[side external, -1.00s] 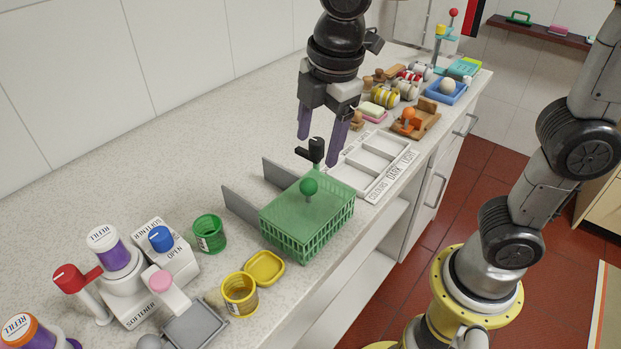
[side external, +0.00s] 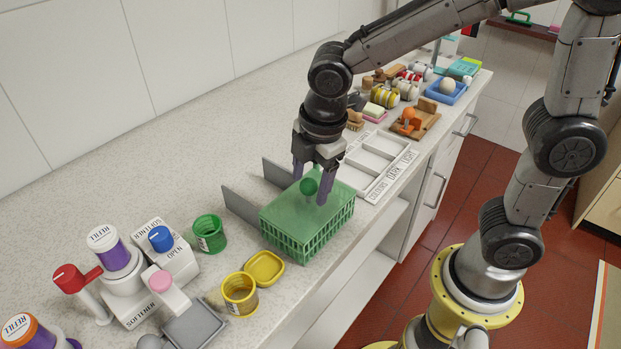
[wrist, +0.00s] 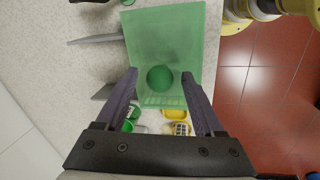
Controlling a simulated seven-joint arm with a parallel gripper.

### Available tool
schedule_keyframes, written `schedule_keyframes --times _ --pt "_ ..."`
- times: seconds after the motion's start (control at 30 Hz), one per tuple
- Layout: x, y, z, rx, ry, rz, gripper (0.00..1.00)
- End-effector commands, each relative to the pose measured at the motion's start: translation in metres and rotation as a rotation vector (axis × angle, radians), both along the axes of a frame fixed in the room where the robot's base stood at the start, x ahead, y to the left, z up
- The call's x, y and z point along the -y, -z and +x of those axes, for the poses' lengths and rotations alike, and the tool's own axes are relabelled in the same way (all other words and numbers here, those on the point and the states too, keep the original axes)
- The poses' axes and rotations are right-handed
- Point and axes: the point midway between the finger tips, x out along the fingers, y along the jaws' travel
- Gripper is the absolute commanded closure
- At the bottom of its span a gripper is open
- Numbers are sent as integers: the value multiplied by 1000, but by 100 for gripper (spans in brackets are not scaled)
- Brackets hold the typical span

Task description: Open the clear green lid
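The clear green lid (side external: 290,224) lies flat on top of the green basket (side external: 325,237), closed as far as I can see. A round green knob (side external: 309,187) stands up from the lid. My gripper (side external: 310,194) is right over the lid, its two purple fingers pointing down around the knob. In the wrist view my gripper (wrist: 160,88) is open, with the knob (wrist: 160,78) between the fingers and gaps on both sides. The lid (wrist: 165,38) fills the upper middle of that view. The fingertips' exact height above the lid is hard to tell.
Grey upright panels (side external: 242,207) stand left of the basket. A green cup (side external: 209,233), a yellow cup (side external: 239,294) and a yellow dish (side external: 265,268) stand in front. A white labelled tray (side external: 378,164) lies behind.

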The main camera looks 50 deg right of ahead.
Motion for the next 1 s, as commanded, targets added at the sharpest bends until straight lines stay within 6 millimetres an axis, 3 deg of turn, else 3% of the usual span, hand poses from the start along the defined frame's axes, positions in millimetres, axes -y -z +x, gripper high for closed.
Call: schedule_keyframes --times 0.03,0.37,1.0 --pt "0 0 0 0 0 0 40" --pt "0 0 0 0 0 0 99" --pt "0 -1 0 1 0 1 100"
